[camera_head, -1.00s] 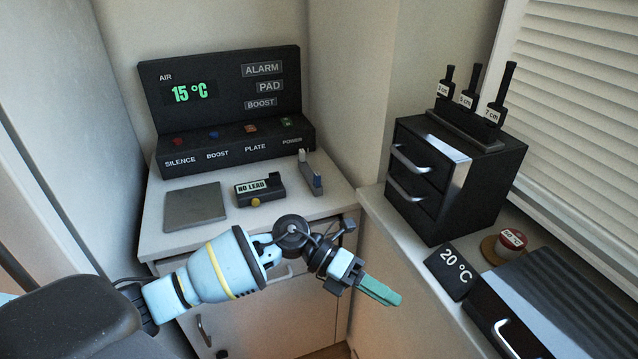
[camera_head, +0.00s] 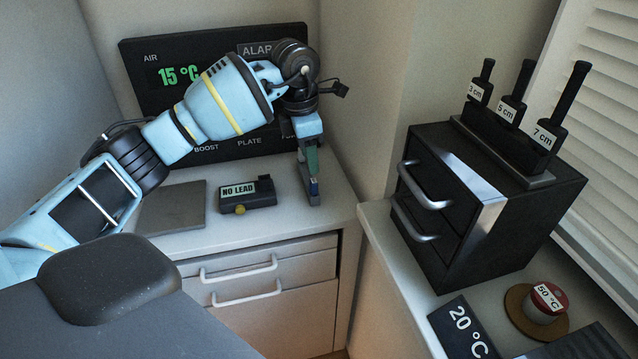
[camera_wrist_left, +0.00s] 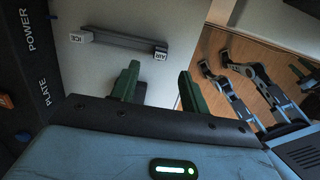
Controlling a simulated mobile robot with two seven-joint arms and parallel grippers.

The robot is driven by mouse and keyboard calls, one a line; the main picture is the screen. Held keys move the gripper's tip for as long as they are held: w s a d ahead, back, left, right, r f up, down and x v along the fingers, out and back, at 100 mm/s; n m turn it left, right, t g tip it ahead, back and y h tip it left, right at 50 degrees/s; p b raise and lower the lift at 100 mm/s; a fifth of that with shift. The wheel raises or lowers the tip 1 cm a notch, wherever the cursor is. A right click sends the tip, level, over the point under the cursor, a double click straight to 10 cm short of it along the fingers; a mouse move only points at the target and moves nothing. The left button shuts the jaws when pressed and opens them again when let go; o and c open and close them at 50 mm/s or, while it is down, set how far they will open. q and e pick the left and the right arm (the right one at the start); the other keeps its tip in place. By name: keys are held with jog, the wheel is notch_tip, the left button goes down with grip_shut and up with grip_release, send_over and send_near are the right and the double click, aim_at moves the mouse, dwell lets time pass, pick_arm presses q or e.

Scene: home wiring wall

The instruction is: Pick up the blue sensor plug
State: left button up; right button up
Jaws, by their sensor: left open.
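In the left wrist view the holder is a grey bar (camera_wrist_left: 120,42) with end labels reading ICE and AIR; no blue shows clearly there.
The black panel (camera_head: 215,150) stands behind, partly hidden by my left arm. A NO LEAD box (camera_head: 247,197) and a grey plate (camera_head: 172,208) lie left of the holder. A black drawer unit (camera_head: 480,205) with labelled tools on top stands right, beyond the gap between counters.

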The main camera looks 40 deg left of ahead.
aim_at(314, 180)
pick_arm(q)
notch_tip(314, 180, down, 2)
jog(key=shift+d+f, duration=0.1)
jog(key=shift+f, duration=0.25)
jog(key=shift+w+f, duration=0.1)
jog(key=shift+f, duration=0.15)
jog(key=f, duration=0.4)
jog(key=shift+w+d+f, duration=0.2)
jog(key=shift+w+f, duration=0.05)
jog(key=shift+f, duration=0.05)
jog(key=shift+c, duration=1.5)
grip_shut()
pick_arm(e)
jog(key=shift+s+r, duration=0.1)
jog(key=shift+r, duration=0.1)
